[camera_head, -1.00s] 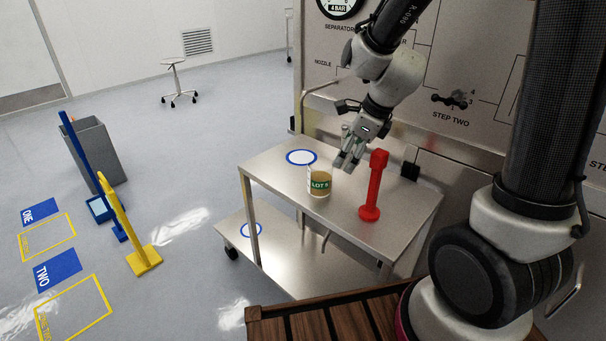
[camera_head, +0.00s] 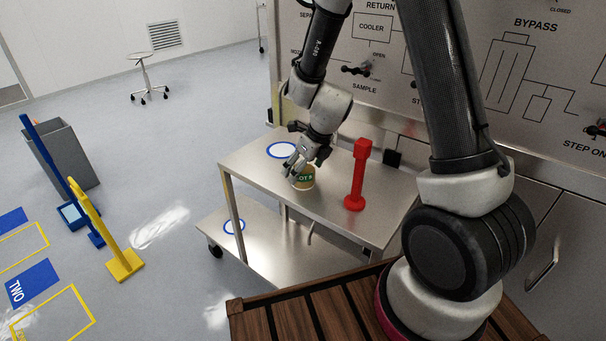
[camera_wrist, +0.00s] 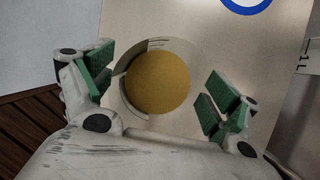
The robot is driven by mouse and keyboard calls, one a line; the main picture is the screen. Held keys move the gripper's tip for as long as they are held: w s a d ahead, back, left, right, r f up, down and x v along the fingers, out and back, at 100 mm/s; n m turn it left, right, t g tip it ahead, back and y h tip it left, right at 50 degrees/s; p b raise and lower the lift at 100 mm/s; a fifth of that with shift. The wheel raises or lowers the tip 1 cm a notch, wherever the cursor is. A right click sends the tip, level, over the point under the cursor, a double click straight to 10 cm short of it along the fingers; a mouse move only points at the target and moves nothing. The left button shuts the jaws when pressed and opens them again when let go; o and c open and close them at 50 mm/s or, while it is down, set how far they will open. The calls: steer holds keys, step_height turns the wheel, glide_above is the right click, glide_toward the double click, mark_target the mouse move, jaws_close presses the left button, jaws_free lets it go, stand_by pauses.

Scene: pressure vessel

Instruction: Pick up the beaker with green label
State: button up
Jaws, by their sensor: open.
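The beaker with the green label (camera_head: 303,182) stands upright on the top shelf of a steel cart. Its label reads in part "LOT 5", and my gripper hides its upper left part in the head view. In the wrist view the beaker (camera_wrist: 157,82) shows from above, with a round brownish-yellow content. My gripper (camera_head: 294,168) is open and right above the beaker. In the wrist view its two green-padded fingers (camera_wrist: 158,85) are on the left and right of the beaker, with a gap on each side.
A red upright post (camera_head: 357,175) stands on the cart (camera_head: 330,215), right of the beaker. A blue-ringed white circle (camera_head: 281,150) marks the cart top behind and left of the beaker. A vessel panel (camera_head: 480,90) with valves rises behind the cart.

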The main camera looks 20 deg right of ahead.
steer(key=c, duration=1.1)
steer(key=shift+r, duration=0.15)
